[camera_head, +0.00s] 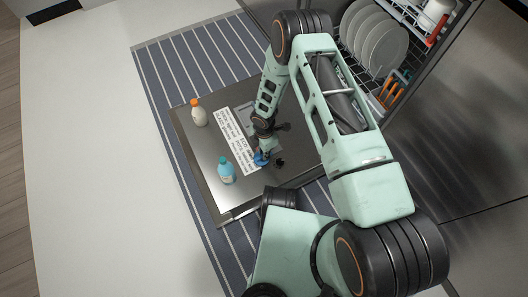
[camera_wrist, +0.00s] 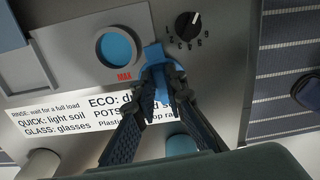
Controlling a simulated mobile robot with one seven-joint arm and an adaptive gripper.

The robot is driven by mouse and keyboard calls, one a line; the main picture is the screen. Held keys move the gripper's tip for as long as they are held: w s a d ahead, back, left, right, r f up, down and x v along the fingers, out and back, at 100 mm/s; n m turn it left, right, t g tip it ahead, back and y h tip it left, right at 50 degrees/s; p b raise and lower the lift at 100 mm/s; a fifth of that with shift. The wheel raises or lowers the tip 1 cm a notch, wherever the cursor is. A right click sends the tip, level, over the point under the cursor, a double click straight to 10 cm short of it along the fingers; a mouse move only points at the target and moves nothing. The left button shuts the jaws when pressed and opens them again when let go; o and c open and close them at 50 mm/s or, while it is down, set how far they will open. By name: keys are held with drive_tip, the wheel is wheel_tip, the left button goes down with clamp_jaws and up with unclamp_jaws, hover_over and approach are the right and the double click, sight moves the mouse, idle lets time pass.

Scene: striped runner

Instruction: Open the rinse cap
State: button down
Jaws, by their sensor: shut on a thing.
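The blue rinse cap (camera_wrist: 155,58) is between the fingertips of my gripper (camera_wrist: 163,72) in the wrist view, and the fingers are shut on it. A round blue disc-like opening (camera_wrist: 117,48) with a red MAX mark below it shows just left of the cap. The cap is beside this opening, not over it; whether a hinge joins them I cannot tell. In the head view my gripper (camera_head: 262,155) is low over the open steel door (camera_head: 200,165), with blue showing at its tip. The fingers hide part of the cap.
A black dial (camera_wrist: 188,26) is close right of the cap. A label with printed text (camera_wrist: 60,122) lies below. On the door stand an orange-capped white bottle (camera_head: 199,115) and a teal bottle (camera_head: 226,171). A rack with plates (camera_head: 375,45) is at the upper right. A striped runner (camera_head: 165,70) lies beneath.

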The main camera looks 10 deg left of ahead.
drive_tip(key=c, duration=2)
unclamp_jaws()
drive_tip(key=shift+o, duration=0.2)
drive_tip(key=shift+r, duration=0.1)
wheel_tip(320, 180, up, 12)
